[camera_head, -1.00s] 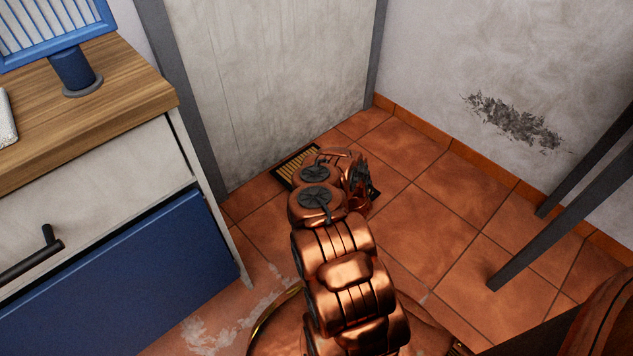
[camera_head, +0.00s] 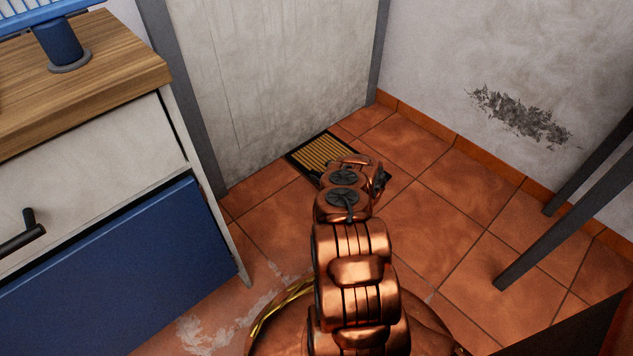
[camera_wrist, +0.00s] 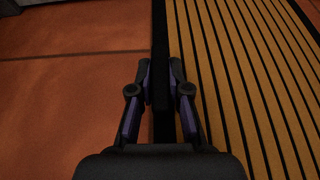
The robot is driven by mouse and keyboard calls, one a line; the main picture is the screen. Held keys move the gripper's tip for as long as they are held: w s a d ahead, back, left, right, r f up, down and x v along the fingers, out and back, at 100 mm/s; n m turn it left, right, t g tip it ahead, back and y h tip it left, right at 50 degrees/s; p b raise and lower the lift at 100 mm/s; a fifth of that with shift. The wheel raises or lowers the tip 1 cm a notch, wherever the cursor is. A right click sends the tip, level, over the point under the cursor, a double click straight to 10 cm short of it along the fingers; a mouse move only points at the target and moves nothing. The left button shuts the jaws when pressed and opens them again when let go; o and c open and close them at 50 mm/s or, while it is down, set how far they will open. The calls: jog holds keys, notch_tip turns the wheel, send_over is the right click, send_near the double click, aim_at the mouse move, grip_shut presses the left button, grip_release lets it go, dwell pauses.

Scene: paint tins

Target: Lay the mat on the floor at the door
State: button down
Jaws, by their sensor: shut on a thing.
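The mat (camera_head: 322,151) has a tan ribbed top with dark stripes and a black border. In the head view it lies flat and low at the foot of the pale door (camera_head: 275,75), partly hidden behind my arm. My gripper (camera_wrist: 161,82) is shut on the mat's black edge, with one finger on each side of it. In the wrist view the ribbed mat (camera_wrist: 235,75) fills the right side, with tiled floor to the left. I cannot tell whether its whole underside touches the floor. My fingertips are hidden in the head view.
A cabinet (camera_head: 100,250) with a blue lower front and wooden top stands at the left. Dark slanted legs (camera_head: 560,225) stand at the right by the wall. Tiled floor (camera_head: 445,190) between the mat and those legs is clear.

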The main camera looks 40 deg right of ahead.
jog(key=shift+f, duration=0.6)
jog(key=c, duration=1.1)
grip_release()
jog(key=shift+c, duration=0.2)
jog(key=shift+s+r, duration=0.1)
jog(key=shift+r, duration=0.1)
jog(key=p+v, duration=0.3)
jog(key=v, duration=0.8)
jog(key=shift+f+p, duration=0.15)
jog(key=shift+p, duration=0.25)
jog(key=shift+s+r, duration=0.2)
jog(key=shift+s, duration=0.2)
